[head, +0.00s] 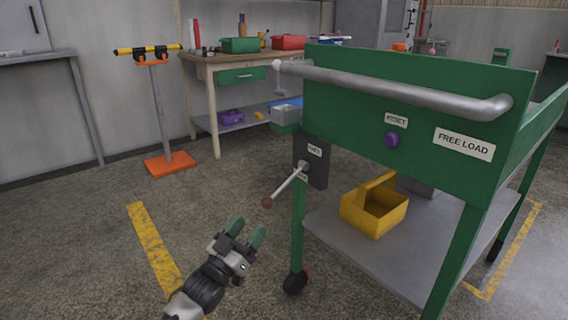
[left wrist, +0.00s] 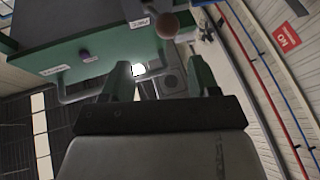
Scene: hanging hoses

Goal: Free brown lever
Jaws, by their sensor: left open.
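The brown lever (head: 287,187) is a metal rod with a brown ball knob, sticking out down and to the left from a dark plate (head: 312,160) on the green cart's near left corner. My left gripper (head: 247,230) has green fingers spread apart, with nothing between them. In the head view it appears below and left of the knob, apart from it. In the left wrist view the brown knob (left wrist: 167,25) shows beyond the fingertips of my left gripper (left wrist: 160,75). My right gripper is not in view.
The green cart (head: 350,110) has a grey handle rail (head: 400,88), a purple button (head: 391,139) and a yellow caddy (head: 374,208) on its lower shelf. A workbench (head: 205,70) and an orange-based stand (head: 170,163) are behind. The floor left of the cart is clear.

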